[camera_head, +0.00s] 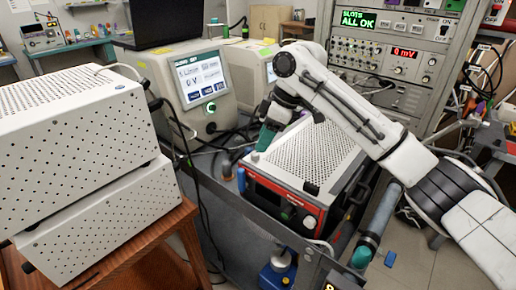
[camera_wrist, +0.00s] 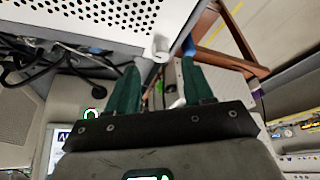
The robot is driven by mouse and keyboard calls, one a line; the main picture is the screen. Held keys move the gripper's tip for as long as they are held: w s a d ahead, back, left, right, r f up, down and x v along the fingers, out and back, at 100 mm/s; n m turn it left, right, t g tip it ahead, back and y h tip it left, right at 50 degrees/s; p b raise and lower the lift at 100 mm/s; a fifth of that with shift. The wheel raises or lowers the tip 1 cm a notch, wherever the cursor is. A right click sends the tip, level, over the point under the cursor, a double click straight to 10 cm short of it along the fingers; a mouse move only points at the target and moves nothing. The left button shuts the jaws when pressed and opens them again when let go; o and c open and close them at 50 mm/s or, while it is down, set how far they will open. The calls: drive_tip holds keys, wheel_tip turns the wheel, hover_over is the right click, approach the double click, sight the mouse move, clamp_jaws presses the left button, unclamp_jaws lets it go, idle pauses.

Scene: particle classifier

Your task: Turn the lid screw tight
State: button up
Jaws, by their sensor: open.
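The particle classifier (camera_head: 315,150) is a box with a white perforated lid and a dark, red-edged front, on a grey cart. A small pale knob, apparently the lid screw (camera_head: 254,156), stands at the lid's near left corner. In the wrist view the screw (camera_wrist: 161,48) is a white cylinder at the edge of the perforated lid (camera_wrist: 90,15). My gripper (camera_head: 263,146), with green fingers, hangs just above the screw. In the wrist view my gripper (camera_wrist: 161,62) is open, and the screw appears between and slightly beyond the fingertips. I cannot tell whether they touch.
A blue upright piece (camera_head: 241,180) stands by the classifier's left front corner. White perforated boxes (camera_head: 80,150) sit on a brown wooden stand at left. A beige instrument with a screen (camera_head: 200,80) stands behind. An equipment rack (camera_head: 400,60) is at right. Loose cables hang nearby.

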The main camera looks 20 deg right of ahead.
sight(256, 153)
drive_tip(key=shift+x, duration=2.35)
clamp_jaws()
